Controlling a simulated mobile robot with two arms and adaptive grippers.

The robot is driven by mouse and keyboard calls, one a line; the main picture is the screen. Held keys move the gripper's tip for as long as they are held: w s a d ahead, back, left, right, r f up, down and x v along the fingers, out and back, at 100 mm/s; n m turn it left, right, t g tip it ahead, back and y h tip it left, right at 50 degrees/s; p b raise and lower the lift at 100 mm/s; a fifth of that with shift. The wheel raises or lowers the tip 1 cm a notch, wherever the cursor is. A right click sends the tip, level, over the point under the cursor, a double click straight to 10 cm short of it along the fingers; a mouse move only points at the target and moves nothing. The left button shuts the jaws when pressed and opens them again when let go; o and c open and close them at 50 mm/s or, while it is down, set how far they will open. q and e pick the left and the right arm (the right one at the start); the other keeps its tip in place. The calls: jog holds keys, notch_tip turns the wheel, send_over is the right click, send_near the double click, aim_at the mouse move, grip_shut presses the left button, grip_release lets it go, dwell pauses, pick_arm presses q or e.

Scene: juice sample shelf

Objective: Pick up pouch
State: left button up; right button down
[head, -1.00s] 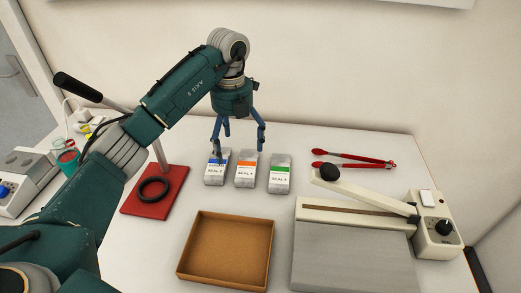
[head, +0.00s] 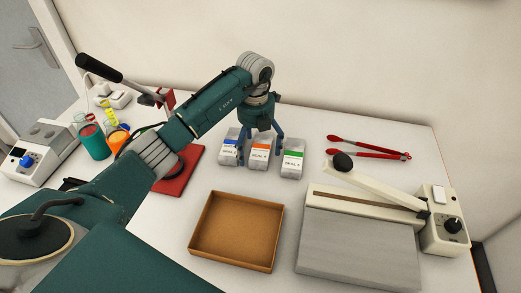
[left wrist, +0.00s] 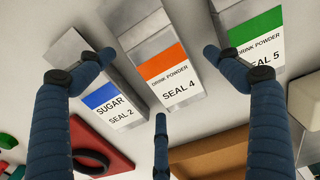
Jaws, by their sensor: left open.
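In the left wrist view the labels read SUGAR SEAL 2 on the blue one (left wrist: 112,105), DRINK POWDER SEAL 4 on the orange one (left wrist: 168,78) and SEAL 5 on the green one (left wrist: 262,40). My left gripper (head: 263,136) is open and empty, low over the row at the orange pouch. Its fingers spread around that pouch in the left wrist view; contact is unclear. My right gripper is out of view.
An open brown tray (head: 232,268) lies in front of the pouches. A heat sealer (head: 357,252) stands at right, with red tongs (head: 370,148) behind it. A red-based press (head: 180,177) and cups (head: 93,142) are at left, partly behind my arm.

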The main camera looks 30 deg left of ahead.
pick_arm(q)
jog(key=shift+f, duration=0.4)
jog(key=c, duration=1.3)
jog(key=shift+r, duration=0.1)
